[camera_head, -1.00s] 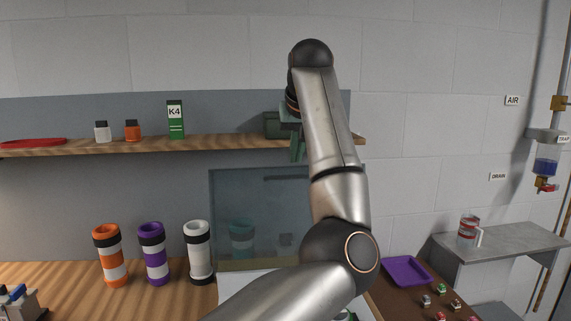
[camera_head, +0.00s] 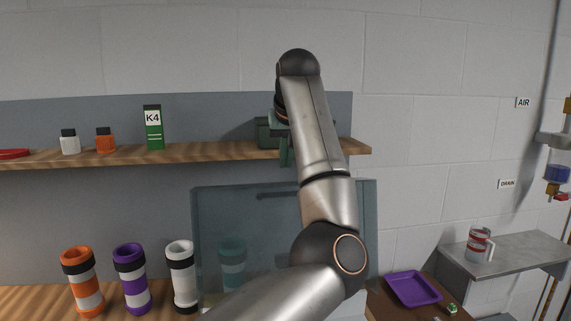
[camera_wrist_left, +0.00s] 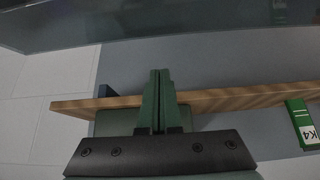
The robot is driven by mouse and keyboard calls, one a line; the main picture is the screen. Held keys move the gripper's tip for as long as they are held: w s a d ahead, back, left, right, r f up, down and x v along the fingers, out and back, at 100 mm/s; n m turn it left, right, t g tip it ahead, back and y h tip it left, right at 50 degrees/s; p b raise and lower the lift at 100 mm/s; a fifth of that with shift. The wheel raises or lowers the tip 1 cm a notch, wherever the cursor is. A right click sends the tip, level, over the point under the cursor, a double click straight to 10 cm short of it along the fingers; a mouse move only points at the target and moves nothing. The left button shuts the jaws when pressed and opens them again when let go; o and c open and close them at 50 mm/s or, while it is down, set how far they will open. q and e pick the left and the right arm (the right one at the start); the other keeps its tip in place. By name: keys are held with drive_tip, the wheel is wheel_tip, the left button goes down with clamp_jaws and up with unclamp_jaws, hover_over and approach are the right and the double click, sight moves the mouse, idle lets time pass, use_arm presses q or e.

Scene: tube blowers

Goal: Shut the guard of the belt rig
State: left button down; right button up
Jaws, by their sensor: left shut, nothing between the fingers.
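The guard (camera_head: 215,215) is a see-through bluish panel in the middle of the head view, standing above the wooden bench, with a dark bar handle (camera_head: 275,196) near its top edge. My arm hides its middle, and the rig below is mostly hidden. My left gripper (camera_head: 285,158), with green fingers, is in front of the shelf above the panel's top edge. It is shut and empty, and its fingertips (camera_wrist_left: 161,73) show together in the left wrist view. A glassy panel, apparently the guard (camera_wrist_left: 180,22), crosses the top of that view, apart from the fingertips. My right gripper is out of view.
Orange, purple and white tubes stand left of the guard. A purple tray (camera_head: 413,288) is at right.

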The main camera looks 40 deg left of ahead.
use_arm(q)
wheel_tip(320, 180, down, 7)
drive_tip(key=p, duration=0.1)
drive_tip(key=shift+w+a+r, duration=0.2)
drive_tip(key=shift+w+a, duration=0.05)
drive_tip(key=shift+a, duration=0.05)
idle(0.4)
